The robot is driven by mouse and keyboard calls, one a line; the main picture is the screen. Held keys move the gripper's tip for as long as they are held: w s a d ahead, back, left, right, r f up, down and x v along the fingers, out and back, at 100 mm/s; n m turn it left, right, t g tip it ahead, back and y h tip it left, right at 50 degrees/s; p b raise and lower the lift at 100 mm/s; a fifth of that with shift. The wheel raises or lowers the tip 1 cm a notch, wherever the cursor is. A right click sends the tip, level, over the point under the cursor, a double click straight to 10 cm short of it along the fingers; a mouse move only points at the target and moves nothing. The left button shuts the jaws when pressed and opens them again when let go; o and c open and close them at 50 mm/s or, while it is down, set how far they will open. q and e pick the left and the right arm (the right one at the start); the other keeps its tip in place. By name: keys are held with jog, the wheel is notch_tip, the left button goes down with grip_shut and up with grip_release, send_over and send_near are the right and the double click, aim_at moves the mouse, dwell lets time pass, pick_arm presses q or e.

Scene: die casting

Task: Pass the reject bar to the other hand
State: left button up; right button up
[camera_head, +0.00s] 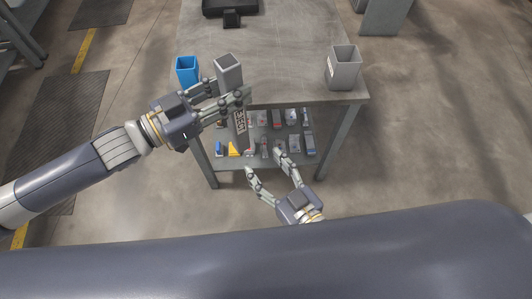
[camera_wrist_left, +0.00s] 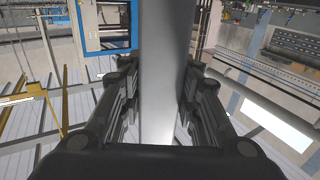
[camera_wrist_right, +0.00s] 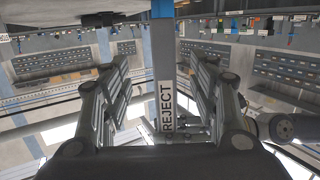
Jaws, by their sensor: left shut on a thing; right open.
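The reject bar (camera_head: 241,124) is a grey bar with a white label reading REJECT. My left gripper (camera_head: 236,98) is shut on it and holds it hanging down in front of the table. In the left wrist view the bar (camera_wrist_left: 158,85) runs between both fingers. My right gripper (camera_head: 265,160) is open and empty, below and a little right of the bar's lower end. In the right wrist view the labelled bar (camera_wrist_right: 166,95) shows between the open fingers, apparently beyond them; I cannot tell how far.
A grey table (camera_head: 290,50) stands ahead, with a lower shelf holding several small parts (camera_head: 277,118). On its top are a blue bin (camera_head: 187,70), a grey bin (camera_head: 228,72) close behind my left gripper, and another grey bin (camera_head: 344,67) at right.

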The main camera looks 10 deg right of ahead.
jog(key=t, duration=0.1)
send_near(241, 123)
jog(key=f, duration=0.1)
jog(key=shift+y, duration=0.4)
jog(key=x, duration=1.2)
jog(key=shift+d+r, duration=0.15)
jog(key=shift+r, duration=0.25)
jog(key=c, duration=1.3)
pick_arm(q)
jog(key=o, duration=1.1)
pick_arm(e)
jog(key=shift+r, duration=0.1)
grip_shut()
pick_arm(q)
jog(key=shift+o, duration=0.2)
